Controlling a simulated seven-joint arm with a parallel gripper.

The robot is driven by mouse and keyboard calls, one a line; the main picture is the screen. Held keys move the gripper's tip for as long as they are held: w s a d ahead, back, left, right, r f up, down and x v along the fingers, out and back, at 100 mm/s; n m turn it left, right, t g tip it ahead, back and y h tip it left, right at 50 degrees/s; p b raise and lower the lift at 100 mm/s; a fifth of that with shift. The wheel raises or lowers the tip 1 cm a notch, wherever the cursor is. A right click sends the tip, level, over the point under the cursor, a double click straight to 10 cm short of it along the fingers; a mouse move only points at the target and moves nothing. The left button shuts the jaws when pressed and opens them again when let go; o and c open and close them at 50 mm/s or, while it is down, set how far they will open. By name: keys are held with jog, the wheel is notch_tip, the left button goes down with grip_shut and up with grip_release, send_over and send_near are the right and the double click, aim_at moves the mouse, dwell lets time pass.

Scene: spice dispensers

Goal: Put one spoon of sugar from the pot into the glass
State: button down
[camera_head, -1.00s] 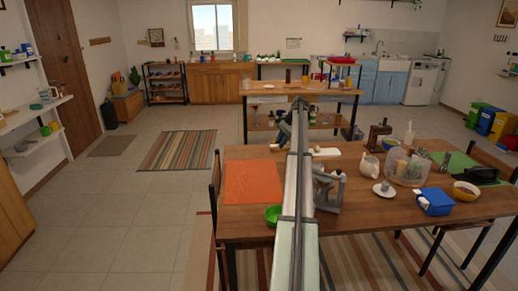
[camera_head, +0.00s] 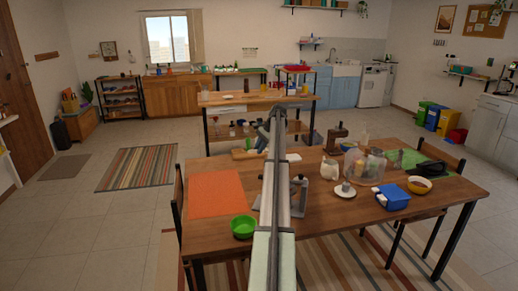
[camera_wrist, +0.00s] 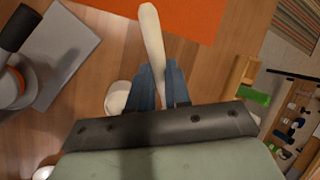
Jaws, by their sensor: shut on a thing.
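My gripper (camera_wrist: 160,88) is shut on a pale cream stick with a rounded end (camera_wrist: 151,25) in the wrist view. It looks like a spoon, but I cannot tell which end shows. A white round vessel (camera_wrist: 117,97) is partly hidden beside the left finger; I cannot tell whether it is the pot or the glass. I cannot make out sugar.
An orange mat (camera_head: 217,194) and a green bowl (camera_head: 243,227) lie left of my arm. The table's front right is clear.

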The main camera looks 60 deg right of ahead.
jog(key=shift+s+d+f+t, duration=0.15)
jog(key=shift+s+f+t, duration=0.1)
jog(key=shift+f, duration=0.45)
jog(key=shift+s+d+f+t, duration=0.15)
jog(key=shift+s+f, duration=0.1)
jog(key=shift+f, duration=0.45)
jog(key=shift+s+f, duration=0.1)
jog(key=shift+f, duration=0.15)
jog(key=shift+f, duration=0.1)
jog(key=shift+f, duration=1.9)
